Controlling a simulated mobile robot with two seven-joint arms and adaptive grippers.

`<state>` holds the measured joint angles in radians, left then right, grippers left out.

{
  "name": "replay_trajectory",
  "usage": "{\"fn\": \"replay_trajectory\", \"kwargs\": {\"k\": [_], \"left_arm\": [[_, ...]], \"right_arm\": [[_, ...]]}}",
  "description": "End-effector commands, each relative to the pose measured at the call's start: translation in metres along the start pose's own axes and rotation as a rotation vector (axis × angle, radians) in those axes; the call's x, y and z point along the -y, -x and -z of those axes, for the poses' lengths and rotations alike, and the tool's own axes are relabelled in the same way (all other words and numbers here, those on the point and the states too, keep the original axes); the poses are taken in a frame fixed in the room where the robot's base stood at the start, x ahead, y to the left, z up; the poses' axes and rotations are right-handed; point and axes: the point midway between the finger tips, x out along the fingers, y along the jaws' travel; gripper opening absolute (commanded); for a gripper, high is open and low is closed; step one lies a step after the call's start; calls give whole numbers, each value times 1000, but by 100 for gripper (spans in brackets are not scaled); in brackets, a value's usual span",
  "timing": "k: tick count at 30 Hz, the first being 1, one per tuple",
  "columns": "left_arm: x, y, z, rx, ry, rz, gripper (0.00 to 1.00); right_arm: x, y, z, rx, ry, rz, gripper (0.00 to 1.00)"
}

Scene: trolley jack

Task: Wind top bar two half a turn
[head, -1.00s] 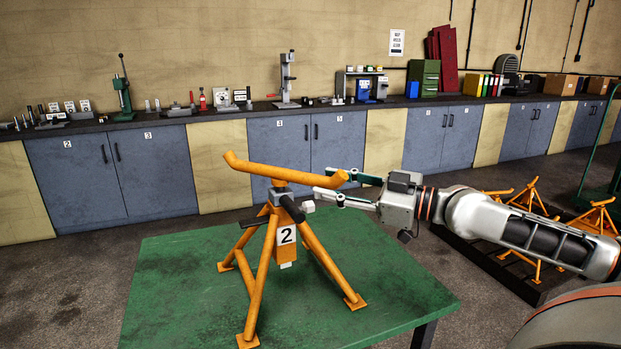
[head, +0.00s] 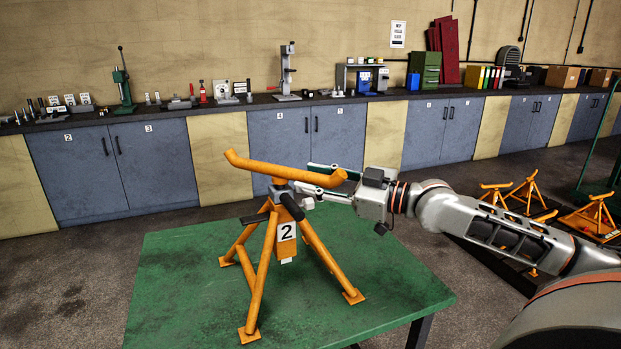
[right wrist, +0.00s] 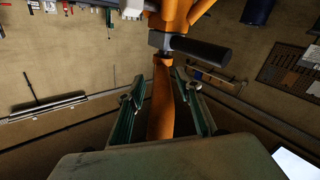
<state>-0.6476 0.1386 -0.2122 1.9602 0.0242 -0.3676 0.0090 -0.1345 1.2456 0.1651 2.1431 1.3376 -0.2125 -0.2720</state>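The orange stand with the number 2 plate (head: 287,231) stands upright on the green table. Its top bar (head: 262,168) is orange, with upturned ends, and runs from left to right above the dark and grey screw head (head: 283,189). My right gripper (head: 306,175) reaches in from the right at the bar's right end, one finger behind and one in front. In the right wrist view the orange bar (right wrist: 162,105) lies between the two open fingers (right wrist: 162,92), with a gap on each side. My left gripper is not in view.
The green table (head: 190,300) is otherwise bare around the stand. A dark handle (head: 291,207) sticks out of the stand below the bar. Several more orange stands (head: 527,190) stand on the right. A workbench (head: 210,107) with tools lines the wall.

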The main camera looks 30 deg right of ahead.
Motion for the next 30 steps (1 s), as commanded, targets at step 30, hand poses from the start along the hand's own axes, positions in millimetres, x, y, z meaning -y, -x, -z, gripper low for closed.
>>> {"fn": "replay_trajectory", "kwargs": {"k": [30], "left_arm": [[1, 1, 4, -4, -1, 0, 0]], "right_arm": [[2, -9, 1, -1, 1, 3, 0]]}}
